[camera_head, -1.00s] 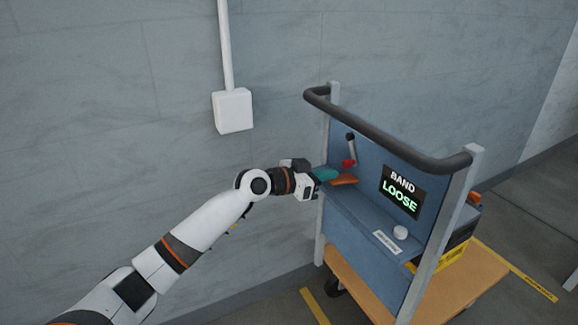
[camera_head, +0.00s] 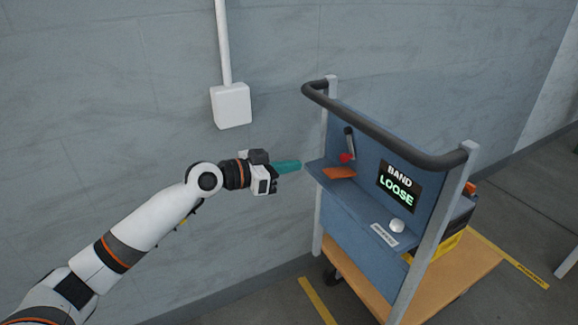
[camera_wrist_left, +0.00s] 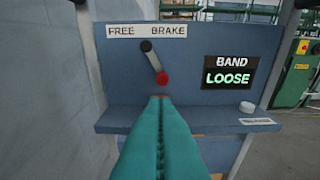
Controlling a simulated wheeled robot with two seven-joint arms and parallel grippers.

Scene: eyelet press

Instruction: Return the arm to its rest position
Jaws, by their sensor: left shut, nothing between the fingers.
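My left gripper (camera_head: 288,166) has teal fingers, closed together with nothing between them. It is to the left of the blue cart panel (camera_head: 350,215), in front of the grey wall and apart from the cart. In the left wrist view the teal fingers (camera_wrist_left: 161,120) point at the panel, below a lever with a red knob (camera_wrist_left: 162,78). The lever sits under a label reading FREE BRAKE (camera_wrist_left: 147,30) and leans down to the right in that view. My right gripper is not in view.
A display (camera_head: 400,188) reads BAND LOOSE. An orange piece (camera_head: 340,172) and a white knob (camera_head: 397,225) are on the cart's shelf. A dark handrail (camera_head: 385,140) tops the cart. A white wall box (camera_head: 231,105) hangs above my arm. The floor left of the cart looks clear.

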